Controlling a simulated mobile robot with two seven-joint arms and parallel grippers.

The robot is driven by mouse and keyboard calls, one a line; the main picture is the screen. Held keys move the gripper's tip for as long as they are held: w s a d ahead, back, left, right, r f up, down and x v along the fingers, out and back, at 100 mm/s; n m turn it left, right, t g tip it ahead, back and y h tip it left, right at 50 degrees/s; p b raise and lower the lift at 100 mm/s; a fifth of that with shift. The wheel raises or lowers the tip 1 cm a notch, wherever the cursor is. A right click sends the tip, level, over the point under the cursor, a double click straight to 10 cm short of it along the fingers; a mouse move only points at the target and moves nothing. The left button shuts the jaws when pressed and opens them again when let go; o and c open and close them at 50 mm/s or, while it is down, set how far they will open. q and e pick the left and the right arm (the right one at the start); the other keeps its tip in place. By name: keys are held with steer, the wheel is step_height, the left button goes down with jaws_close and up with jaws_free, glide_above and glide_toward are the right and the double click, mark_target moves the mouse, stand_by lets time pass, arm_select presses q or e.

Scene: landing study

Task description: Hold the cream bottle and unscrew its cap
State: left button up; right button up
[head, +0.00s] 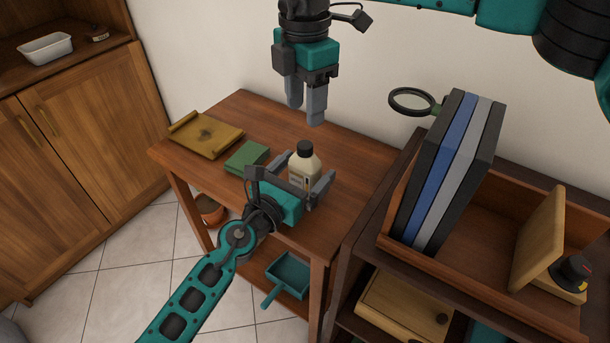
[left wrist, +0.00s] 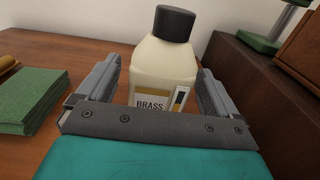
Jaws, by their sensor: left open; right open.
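The cream bottle (head: 304,165) stands upright on the wooden table, with its dark cap (head: 305,148) on top. In the left wrist view the bottle (left wrist: 163,72) has a label reading "BRASS" and a black cap (left wrist: 174,24). My left gripper (head: 306,184) is open at the bottle, with its fingers on either side of it. In the left wrist view the left gripper's fingers (left wrist: 154,88) flank the bottle, and gaps show beside it. My right gripper (head: 305,115) is open, pointing down above the bottle and apart from the cap.
A green block (head: 246,157) and a brass-coloured tray (head: 206,135) lie left of the bottle on the table (head: 262,112). A shelf unit with upright binders (head: 447,175) and a magnifier (head: 411,101) stands at the right. The table's back part is clear.

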mark_target(305, 145)
arm_select(q)
steer(key=shift+x, duration=0.95)
steer(key=shift+a, duration=0.1)
jaws_close()
arm_select(e)
steer(key=shift+s+a, duration=0.1)
steer(key=shift+a, duration=0.05)
steer(key=shift+f, duration=4)
steer(key=shift+c, duration=0.2)
jaws_close()
